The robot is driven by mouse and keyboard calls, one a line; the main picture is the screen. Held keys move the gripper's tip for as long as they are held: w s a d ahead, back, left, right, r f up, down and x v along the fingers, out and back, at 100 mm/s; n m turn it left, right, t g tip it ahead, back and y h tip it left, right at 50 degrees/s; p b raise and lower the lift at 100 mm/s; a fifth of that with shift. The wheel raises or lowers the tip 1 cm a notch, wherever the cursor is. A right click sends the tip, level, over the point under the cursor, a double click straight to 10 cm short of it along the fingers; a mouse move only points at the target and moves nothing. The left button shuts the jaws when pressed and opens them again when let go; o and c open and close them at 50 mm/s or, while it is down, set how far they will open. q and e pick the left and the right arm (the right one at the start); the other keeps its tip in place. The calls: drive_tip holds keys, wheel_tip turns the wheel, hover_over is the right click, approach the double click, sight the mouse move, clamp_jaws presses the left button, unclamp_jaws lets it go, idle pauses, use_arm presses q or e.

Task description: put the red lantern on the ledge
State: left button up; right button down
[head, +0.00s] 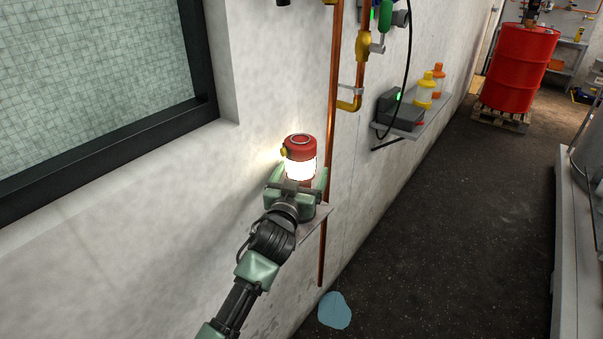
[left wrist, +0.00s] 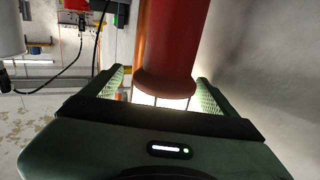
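The red lantern (head: 299,148) has a red cap and a lit white middle. It stands upright close to the wall in the head view. Its red body (left wrist: 168,50) fills the middle of the left wrist view. My left gripper (head: 299,182) is at the lantern's lower part, with one finger on each side. In the left wrist view, my left gripper (left wrist: 160,85) looks open, with a gap beside the lantern on the left. A small grey ledge (head: 316,218) shows below the gripper. The gripper hides the lantern's bottom, so I cannot tell whether it rests on the ledge. My right gripper is out of view.
Copper pipes (head: 334,130) run down the wall just right of the lantern. Farther along, a wall shelf (head: 424,118) holds a dark device (head: 398,111) and yellow and orange containers. A red drum (head: 519,68) stands on a pallet. A blue patch (head: 334,310) lies on the floor.

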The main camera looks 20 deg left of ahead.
use_arm(q)
drive_tip(key=shift+a+f, duration=0.1)
drive_tip(key=shift+s, duration=0.3)
drive_tip(key=s+b, duration=0.1)
drive_tip(key=s, duration=1)
drive_tip(key=shift+s+d+b, duration=0.15)
drive_tip(key=shift+d+b, duration=0.15)
drive_tip(key=shift+b, duration=0.1)
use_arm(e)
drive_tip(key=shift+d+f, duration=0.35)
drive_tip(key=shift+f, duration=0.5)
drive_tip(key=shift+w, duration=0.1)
